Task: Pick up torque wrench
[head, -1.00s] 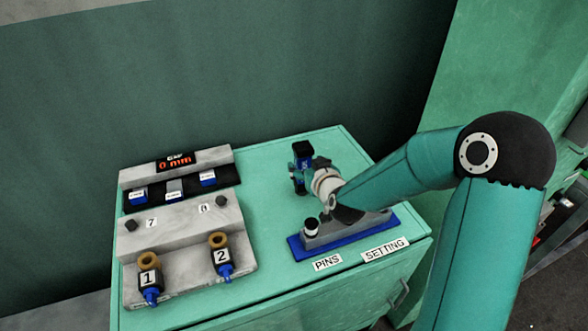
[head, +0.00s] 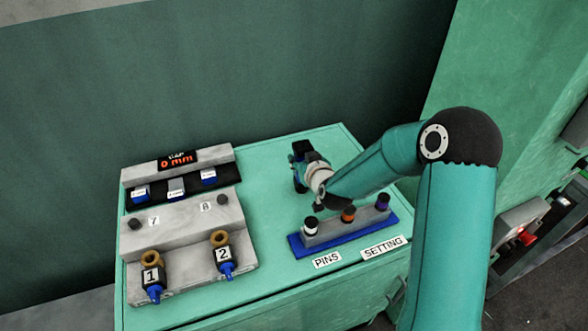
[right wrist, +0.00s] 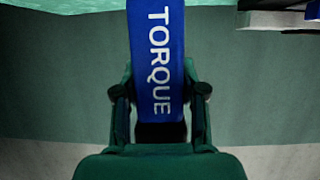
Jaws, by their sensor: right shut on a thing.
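The torque wrench shows in the right wrist view as a blue handle (right wrist: 156,50) with white "TORQUE" lettering, upright between the fingers. My right gripper (right wrist: 161,98) is shut on this handle. In the head view my right gripper (head: 299,176) is over the bench, behind the pin rack, with the wrench's dark upper part (head: 301,147) showing above it. The rest of the wrench is mostly hidden by the gripper and wrist. I cannot tell whether its lower end touches the bench. My left gripper is in neither view.
The green bench (head: 275,240) carries a grey fixture (head: 190,215) with a red "0 mm" display (head: 178,161) and two numbered tools at left. A blue-based pin rack (head: 346,234) with three pins stands at the front right, beside "PINS" and "SETTING" labels.

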